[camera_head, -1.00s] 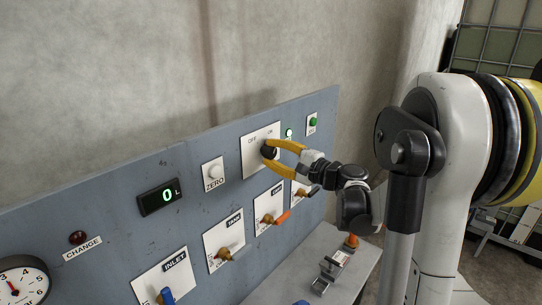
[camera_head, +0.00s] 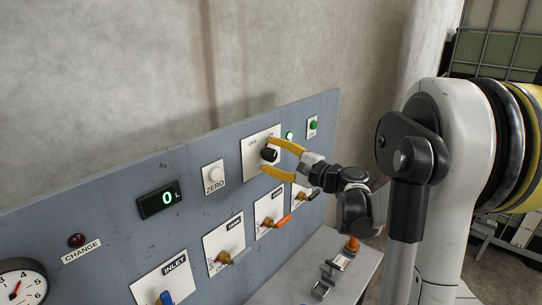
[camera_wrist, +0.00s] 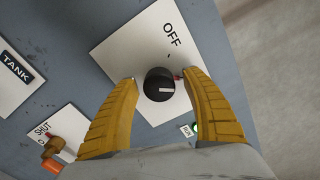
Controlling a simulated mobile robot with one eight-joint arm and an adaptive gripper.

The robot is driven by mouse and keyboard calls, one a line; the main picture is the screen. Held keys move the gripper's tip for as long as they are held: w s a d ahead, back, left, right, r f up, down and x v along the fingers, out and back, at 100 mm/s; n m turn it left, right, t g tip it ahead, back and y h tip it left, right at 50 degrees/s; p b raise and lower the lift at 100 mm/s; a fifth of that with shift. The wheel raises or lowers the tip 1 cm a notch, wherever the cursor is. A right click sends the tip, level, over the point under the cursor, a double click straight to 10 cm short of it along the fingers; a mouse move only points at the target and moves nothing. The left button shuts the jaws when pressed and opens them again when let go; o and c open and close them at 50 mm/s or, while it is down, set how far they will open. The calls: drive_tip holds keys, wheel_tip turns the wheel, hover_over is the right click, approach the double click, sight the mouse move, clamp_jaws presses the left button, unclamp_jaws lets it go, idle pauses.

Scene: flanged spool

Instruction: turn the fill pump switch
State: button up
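The fill pump switch is a round black knob (camera_head: 270,154) on a white plate (camera_head: 250,166) with OFF printed at its upper left. In the wrist view the knob (camera_wrist: 160,84) has a white pointer mark aimed right, not at the OFF label (camera_wrist: 172,35). My gripper (camera_head: 272,157) has yellow fingers, spread on either side of the knob. In the wrist view my gripper (camera_wrist: 160,78) shows gaps between both fingers and the knob. The right finger hides part of the plate, and the ON label is not readable there.
A green lamp (camera_head: 289,135) and a green button (camera_head: 314,125) sit right of the plate. The ZERO button (camera_head: 213,174) is to the left. Valve handles, including an orange one (camera_head: 282,221), stick out below. A grey bench (camera_head: 318,258) stands beneath the panel.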

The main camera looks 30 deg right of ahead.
drive_tip(key=v, duration=1.2)
